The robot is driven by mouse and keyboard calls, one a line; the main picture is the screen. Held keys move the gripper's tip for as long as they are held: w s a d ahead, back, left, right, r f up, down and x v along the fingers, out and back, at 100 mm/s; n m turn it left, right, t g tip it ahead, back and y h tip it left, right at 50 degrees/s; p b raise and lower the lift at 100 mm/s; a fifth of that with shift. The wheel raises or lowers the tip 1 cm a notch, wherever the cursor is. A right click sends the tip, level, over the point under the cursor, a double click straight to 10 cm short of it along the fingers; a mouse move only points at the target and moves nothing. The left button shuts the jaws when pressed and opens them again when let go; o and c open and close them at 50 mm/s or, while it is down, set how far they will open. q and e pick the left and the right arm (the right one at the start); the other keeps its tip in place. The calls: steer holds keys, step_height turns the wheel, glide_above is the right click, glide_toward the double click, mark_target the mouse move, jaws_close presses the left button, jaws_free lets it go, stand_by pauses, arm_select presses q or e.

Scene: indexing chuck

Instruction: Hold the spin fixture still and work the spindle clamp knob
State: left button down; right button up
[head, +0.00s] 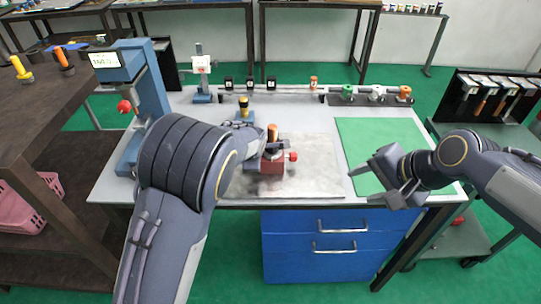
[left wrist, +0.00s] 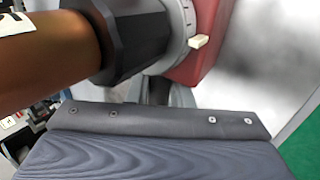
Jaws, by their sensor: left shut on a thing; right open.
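The spin fixture (head: 271,167) stands on the grey mat, partly hidden by my left arm. It has a dark red body, a dark collar and an upright orange cylinder (head: 272,132) on top. A red knob (head: 293,156) sticks out on its right side. In the left wrist view, the orange-brown cylinder (left wrist: 45,55), black collar (left wrist: 125,38), graduated silver ring and white pointer (left wrist: 198,41) fill the upper part. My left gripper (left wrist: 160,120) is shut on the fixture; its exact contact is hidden.
A blue stand (head: 148,85) with a display and red knob rises at the left of the table. Small coloured parts line the back rail. The green mat (head: 378,140) is mostly clear. A blue drawer unit (head: 315,245) is below the table front.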

steer(key=shift+s+d+f+n, duration=0.2)
steer(key=shift+s+n, duration=0.2)
steer(key=shift+s, duration=0.55)
steer(key=shift+s+d+f+n, duration=0.15)
steer(key=shift+s+n, duration=0.25)
steer(key=shift+s, duration=0.55)
steer(key=shift+w+r, duration=0.15)
steer(key=w+a+f+n+g, duration=0.1)
steer(key=w+a+f+n, duration=0.15)
steer(key=w+n, duration=0.6)
steer(key=w+a+f+n, duration=0.1)
steer(key=w+a+n, duration=0.2)
steer(key=w+n, duration=0.5)
steer(key=w+a+f+n+g, duration=0.1)
steer(key=w+a+n, duration=0.2)
steer(key=w+n, duration=0.5)
steer(key=shift+n, duration=0.45)
steer(key=x, duration=0.7)
steer(key=s+x, duration=0.1)
steer(key=x, duration=0.2)
steer(key=shift+w+d+f, duration=0.1)
steer(key=shift+f, duration=0.3)
steer(key=shift+c, duration=0.3)
